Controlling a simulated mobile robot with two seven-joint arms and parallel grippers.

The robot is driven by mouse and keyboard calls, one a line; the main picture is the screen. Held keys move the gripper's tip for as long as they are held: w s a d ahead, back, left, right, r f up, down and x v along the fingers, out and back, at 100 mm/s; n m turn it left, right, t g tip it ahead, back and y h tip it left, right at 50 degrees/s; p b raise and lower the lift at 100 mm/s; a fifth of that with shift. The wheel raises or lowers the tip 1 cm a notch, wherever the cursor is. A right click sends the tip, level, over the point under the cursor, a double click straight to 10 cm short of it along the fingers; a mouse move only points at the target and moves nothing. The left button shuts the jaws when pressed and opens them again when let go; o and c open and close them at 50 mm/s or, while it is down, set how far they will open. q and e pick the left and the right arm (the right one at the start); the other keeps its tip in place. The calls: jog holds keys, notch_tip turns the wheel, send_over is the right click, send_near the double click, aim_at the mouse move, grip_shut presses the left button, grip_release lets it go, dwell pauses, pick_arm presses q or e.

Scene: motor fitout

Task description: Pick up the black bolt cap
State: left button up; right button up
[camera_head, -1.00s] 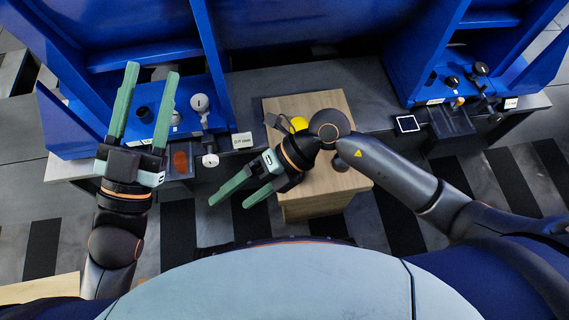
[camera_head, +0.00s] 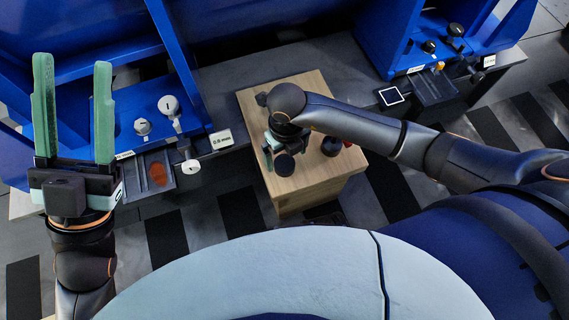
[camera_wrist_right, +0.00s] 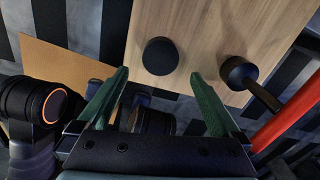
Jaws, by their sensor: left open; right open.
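In the right wrist view the black bolt cap (camera_wrist_right: 160,56), a round dark disc, sits on the wooden box (camera_wrist_right: 200,25). My right gripper (camera_wrist_right: 160,76) is open, its green fingers on either side of the cap's line, the cap just beyond the tips; contact is not visible. In the head view my right gripper (camera_head: 268,152) is low over the left part of the box, mostly hidden by its own arm; I cannot clearly tell the cap from the dark hand there. My left gripper (camera_head: 75,110) is open and empty, fingers pointing up the picture.
A black knob-headed part with a handle (camera_wrist_right: 240,73) lies right of the cap, next to a red bar (camera_wrist_right: 288,112). Blue frames stand behind, with a grey holder tray (camera_head: 152,174) and white-topped parts (camera_head: 169,106) at left. The box's far right top is clear.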

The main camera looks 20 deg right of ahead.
aim_at(285, 163)
jog(key=f+b, duration=0.2)
jog(key=f, duration=0.1)
jog(key=f+b, duration=0.1)
jog(key=f, duration=0.1)
jog(key=shift+w+f, duration=0.1)
jog(key=shift+w, duration=0.25)
jog(key=shift+c, duration=0.2)
jog(key=c, duration=1.3)
